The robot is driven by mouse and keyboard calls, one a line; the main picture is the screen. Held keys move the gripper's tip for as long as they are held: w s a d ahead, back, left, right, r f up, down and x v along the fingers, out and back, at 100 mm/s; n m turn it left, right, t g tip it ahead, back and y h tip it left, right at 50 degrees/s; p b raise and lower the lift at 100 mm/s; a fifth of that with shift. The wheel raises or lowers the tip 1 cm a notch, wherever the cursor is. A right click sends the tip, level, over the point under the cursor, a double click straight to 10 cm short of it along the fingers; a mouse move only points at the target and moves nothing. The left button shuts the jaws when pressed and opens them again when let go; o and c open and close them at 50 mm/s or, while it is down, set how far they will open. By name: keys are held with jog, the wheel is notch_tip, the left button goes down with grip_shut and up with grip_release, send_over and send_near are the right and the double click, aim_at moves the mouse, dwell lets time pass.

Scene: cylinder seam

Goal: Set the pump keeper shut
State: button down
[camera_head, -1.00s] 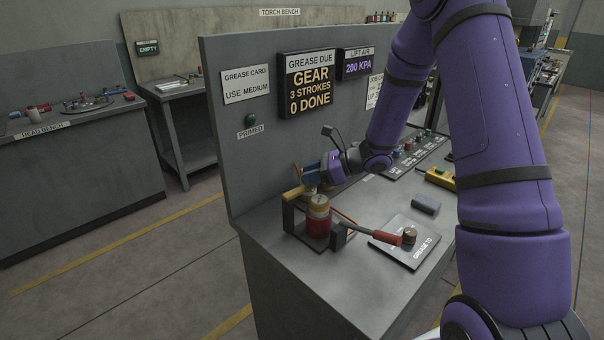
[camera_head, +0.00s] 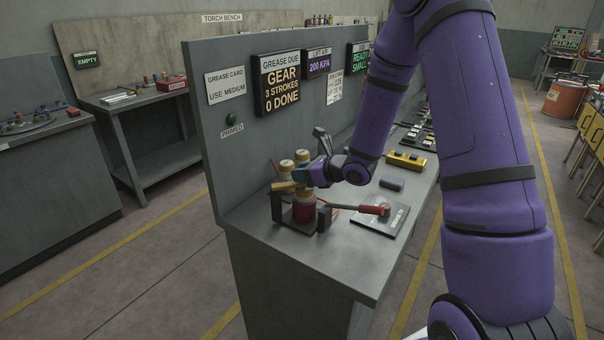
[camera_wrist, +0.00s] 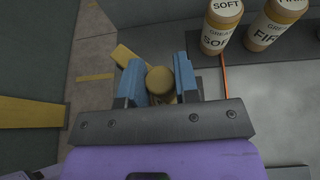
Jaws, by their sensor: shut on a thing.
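The pump (camera_head: 304,211) is a red cylinder in a dark bracket at the bench's near end, with a tan-topped cartridge in it. The pump keeper (camera_head: 284,186) is a yellow bar at the top of the pump's bracket. My gripper (camera_head: 309,175) is at the keeper's right end, just above the pump. In the wrist view my gripper (camera_wrist: 160,88) has its blue fingers shut on the keeper's round yellow knob (camera_wrist: 160,78); the bar (camera_wrist: 124,56) runs to the upper left behind the fingers. The gripper hides part of the keeper and the cartridge's top.
Grease cartridges marked SOFT (camera_wrist: 221,28) and FIRM (camera_wrist: 272,25) stand close behind the pump. A red-handled lever (camera_head: 374,209) extends right over a grey plate (camera_head: 380,222). A grey block (camera_head: 392,184) and yellow box (camera_head: 405,161) lie farther along. The back panel (camera_head: 225,175) rises at left.

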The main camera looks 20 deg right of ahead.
dwell(0.4)
jog(key=c, duration=0.9)
grip_release()
jog(key=shift+o, duration=0.2)
jog(key=shift+s, duration=0.15)
jog(key=v, duration=1)
jog(key=shift+s, duration=0.3)
jog(key=shift+d+r, duration=0.1)
jog(key=shift+r, duration=0.05)
